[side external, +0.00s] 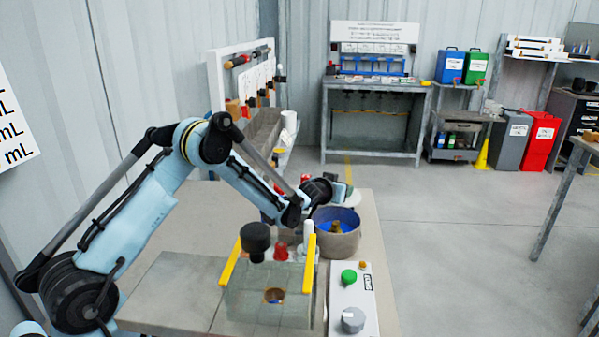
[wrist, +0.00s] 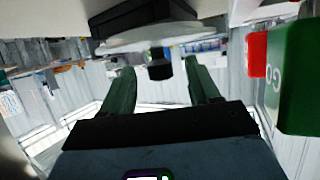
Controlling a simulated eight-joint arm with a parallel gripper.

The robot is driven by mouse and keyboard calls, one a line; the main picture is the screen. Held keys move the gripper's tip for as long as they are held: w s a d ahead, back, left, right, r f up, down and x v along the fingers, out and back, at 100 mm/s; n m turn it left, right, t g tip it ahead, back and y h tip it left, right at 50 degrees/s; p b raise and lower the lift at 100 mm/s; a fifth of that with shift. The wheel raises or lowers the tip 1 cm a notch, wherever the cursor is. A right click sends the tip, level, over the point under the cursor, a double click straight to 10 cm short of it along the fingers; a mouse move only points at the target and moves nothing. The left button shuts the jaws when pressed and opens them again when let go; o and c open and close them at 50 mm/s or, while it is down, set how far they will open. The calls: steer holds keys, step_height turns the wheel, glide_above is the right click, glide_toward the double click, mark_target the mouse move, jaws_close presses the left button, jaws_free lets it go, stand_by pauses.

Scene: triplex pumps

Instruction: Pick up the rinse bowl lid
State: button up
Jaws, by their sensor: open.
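A pale round disc (wrist: 150,36) with a dark knob (wrist: 158,66) shows in the wrist view, which looks upside down; it appears to be the rinse bowl lid. My gripper (wrist: 161,64) is open, its two dark green fingers on either side of the knob with gaps to it. In the side view my gripper (side external: 341,190) is low behind the bowl with a blue inside (side external: 349,216), and only a pale edge of the lid (side external: 354,199) shows beside it. A brownish piece (side external: 335,227) stands in the bowl.
A grey box (side external: 262,307) with yellow rails, a black knob and a red cap stands in front of the bowl. A white control panel (side external: 353,298) with a green button is at its right. A green lettered block (wrist: 298,80) is right of my fingers in the wrist view.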

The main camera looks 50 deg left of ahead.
steer(key=shift+x, duration=1.5)
steer(key=shift+c, duration=0.4)
steer(key=c, duration=1)
steer(key=shift+r, duration=0.1)
